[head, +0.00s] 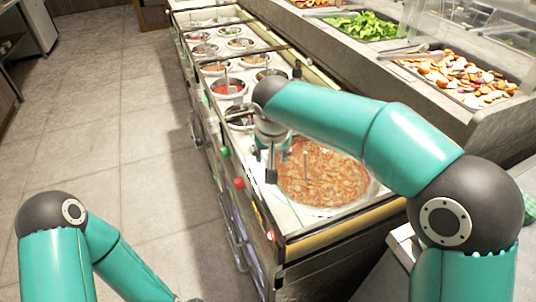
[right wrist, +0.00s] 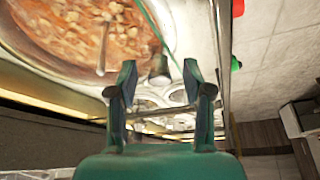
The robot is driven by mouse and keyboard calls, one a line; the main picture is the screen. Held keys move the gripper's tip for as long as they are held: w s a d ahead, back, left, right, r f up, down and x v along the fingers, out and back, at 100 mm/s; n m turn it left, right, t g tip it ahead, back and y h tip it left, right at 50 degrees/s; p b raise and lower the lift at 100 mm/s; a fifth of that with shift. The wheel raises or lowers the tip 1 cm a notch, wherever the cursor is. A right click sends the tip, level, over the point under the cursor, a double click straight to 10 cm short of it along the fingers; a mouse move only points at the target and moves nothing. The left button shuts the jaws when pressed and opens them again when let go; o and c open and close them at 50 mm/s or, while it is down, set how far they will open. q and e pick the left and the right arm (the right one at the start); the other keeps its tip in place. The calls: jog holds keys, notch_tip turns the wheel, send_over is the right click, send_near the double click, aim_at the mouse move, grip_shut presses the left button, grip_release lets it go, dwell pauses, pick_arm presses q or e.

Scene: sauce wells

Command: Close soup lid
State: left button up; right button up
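The soup (head: 325,182) is reddish with pale chunks and sits in a large round well at the near end of the counter; its surface shows, with a thin upright handle standing in it. It also fills the upper left of the right wrist view (right wrist: 75,32). I cannot make out a lid clearly. A small dark grey knob-like piece (right wrist: 160,70) shows between my right fingers, beside the well's rim; I cannot tell whether it belongs to the lid. My right gripper (head: 271,172) is open over the well's left side, its fingers (right wrist: 158,88) apart.
Several smaller sauce wells, one with red sauce (head: 228,87), line the counter behind. Trays of greens (head: 360,25) and chopped food (head: 460,77) stand on the raised shelf at right. Coloured knobs (head: 239,183) stick out from the counter's left side. The floor (head: 110,120) at left is clear.

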jog(key=shift+r, duration=0.1)
jog(key=shift+s+r, duration=0.1)
jog(key=shift+r, duration=0.15)
jog(key=v, duration=1.1)
